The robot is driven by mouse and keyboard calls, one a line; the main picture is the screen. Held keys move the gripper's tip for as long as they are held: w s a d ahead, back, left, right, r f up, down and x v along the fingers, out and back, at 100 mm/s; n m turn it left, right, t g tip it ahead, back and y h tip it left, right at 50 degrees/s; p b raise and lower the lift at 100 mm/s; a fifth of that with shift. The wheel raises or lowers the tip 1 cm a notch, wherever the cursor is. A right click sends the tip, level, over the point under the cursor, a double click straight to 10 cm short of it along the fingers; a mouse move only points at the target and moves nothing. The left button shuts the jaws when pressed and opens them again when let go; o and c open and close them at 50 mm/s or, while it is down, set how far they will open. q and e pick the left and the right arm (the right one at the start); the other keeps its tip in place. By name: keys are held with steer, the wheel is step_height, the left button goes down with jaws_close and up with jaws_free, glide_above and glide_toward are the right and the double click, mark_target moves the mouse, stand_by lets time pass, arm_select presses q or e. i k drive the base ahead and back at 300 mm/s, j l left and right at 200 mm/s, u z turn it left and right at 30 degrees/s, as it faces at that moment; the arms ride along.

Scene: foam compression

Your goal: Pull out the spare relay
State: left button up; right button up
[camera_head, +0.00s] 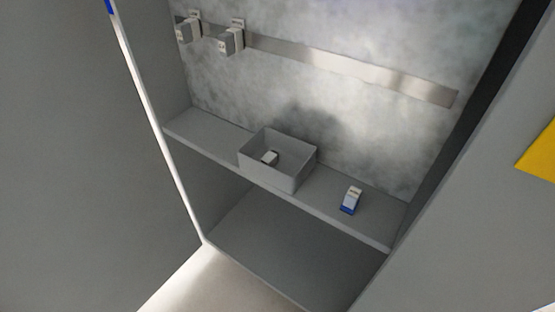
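Two grey-white relay modules sit on a metal rail at the upper left of the back wall: a left one (187,29) and a right one (231,41). A small light-coloured block (269,158) lies inside an open grey box (291,178) on the shelf. A small white-and-blue block (350,200) stands on the shelf to the right of the box. I cannot tell from labels which piece is the spare relay. Neither of my grippers shows in the head view.
The metal rail (350,75) runs right along the mottled back wall, bare beyond the modules. The shelf (205,135) is clear left of the box. Cabinet side walls bound the space. A yellow panel (541,155) shows at the far right.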

mark_target(352, 199)
steer(key=z, duration=1.85)
steer(key=k+j, duration=0.1)
steer(key=j, duration=1.1)
steer(key=k+j, duration=0.15)
steer(key=j, duration=0.5)
